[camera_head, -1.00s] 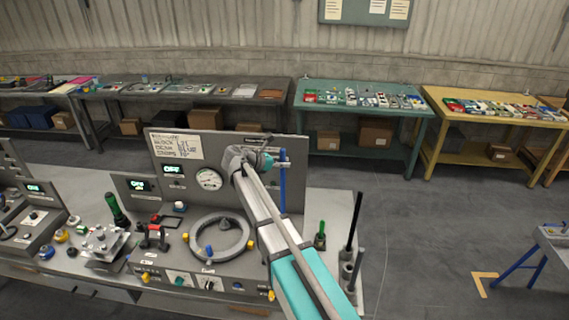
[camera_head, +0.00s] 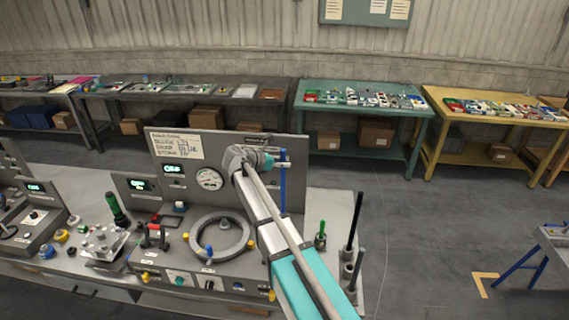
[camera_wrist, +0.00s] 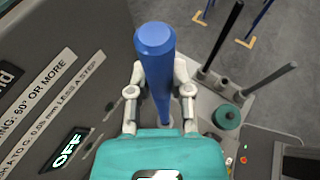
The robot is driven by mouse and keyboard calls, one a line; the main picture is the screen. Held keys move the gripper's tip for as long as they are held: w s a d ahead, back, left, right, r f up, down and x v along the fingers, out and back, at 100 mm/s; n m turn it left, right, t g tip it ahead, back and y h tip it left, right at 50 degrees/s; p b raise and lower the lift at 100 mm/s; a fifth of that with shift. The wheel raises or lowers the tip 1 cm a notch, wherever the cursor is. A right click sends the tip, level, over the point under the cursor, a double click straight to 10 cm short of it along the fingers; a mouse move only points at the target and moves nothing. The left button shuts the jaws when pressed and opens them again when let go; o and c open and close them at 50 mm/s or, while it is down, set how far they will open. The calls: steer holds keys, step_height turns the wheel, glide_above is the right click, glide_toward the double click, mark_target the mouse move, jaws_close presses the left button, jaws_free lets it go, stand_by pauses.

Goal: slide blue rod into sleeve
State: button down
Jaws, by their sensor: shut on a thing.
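The blue rod (camera_head: 282,182) stands upright in my gripper (camera_head: 284,158), in front of the right end of the grey back panel. In the wrist view the blue rod (camera_wrist: 156,65) runs between the two fingers of my gripper (camera_wrist: 160,92), which is shut on it. The rod's lower end is near a pale round spot at the deck in the wrist view; I cannot tell whether it is inside a sleeve. In the head view my arm hides the deck around the rod's foot.
Two dark posts (camera_head: 352,222) stand in holders at the deck's right end, near a green knob (camera_head: 320,236). A grey ring (camera_head: 221,238) lies left of my arm. The back panel (camera_head: 230,170) with a gauge is close behind.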

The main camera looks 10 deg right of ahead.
mark_target(283, 179)
steer(key=shift+f+b, duration=3.8)
steer(key=shift+f, duration=0.1)
stand_by(0.8)
steer(key=shift+c, duration=2.3)
jaws_free()
steer(key=shift+r, duration=0.15)
